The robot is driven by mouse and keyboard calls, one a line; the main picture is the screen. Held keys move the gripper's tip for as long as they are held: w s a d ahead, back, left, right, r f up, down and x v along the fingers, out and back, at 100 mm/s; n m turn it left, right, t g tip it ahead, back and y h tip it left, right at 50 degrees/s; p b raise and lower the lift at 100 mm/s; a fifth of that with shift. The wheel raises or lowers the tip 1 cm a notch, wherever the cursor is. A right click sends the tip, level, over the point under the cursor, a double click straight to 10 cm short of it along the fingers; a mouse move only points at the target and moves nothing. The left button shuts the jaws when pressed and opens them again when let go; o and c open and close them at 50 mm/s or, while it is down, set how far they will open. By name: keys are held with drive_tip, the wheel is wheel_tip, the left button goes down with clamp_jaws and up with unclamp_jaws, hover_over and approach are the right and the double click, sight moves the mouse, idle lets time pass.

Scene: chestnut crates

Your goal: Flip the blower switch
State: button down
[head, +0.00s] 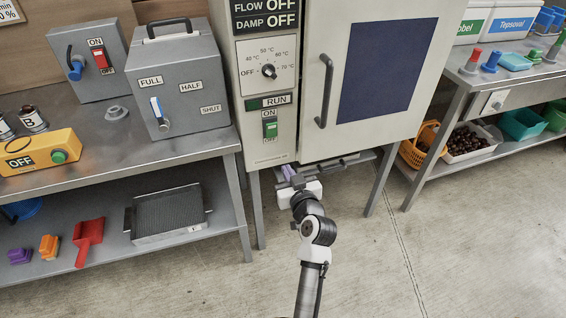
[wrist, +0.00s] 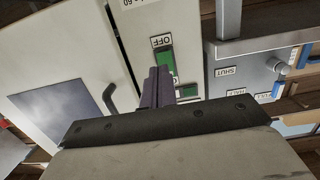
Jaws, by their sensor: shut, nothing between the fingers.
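A green rocker switch (head: 270,130) sits on the cabinet's left front panel, with an ON label above it and a RUN plate over that. It also shows upside down in the wrist view (wrist: 165,60), partly behind my fingers. Another switch, red (head: 100,58), sits on a grey box at the left with an ON label. I can read no blower label on either. My gripper (head: 290,173) is shut and empty, its purple fingers (wrist: 158,88) together. In the head view it appears below the green switch, near the cabinet's lower edge. I cannot tell whether it touches anything.
The cabinet door has a grey handle (head: 325,92) right of the switch panel. A temperature dial (head: 268,71) is above. A grey box with a blue-tipped lever (head: 159,114) stands on the left bench. The floor in front is clear.

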drive_tip(key=shift+s+d+f, duration=0.1)
drive_tip(key=shift+s+d, duration=0.1)
drive_tip(key=shift+s, duration=0.35)
drive_tip(key=shift+s+d+f, duration=0.1)
drive_tip(key=shift+s+d, duration=0.05)
drive_tip(key=shift+s, duration=0.35)
drive_tip(key=shift+r, duration=0.1)
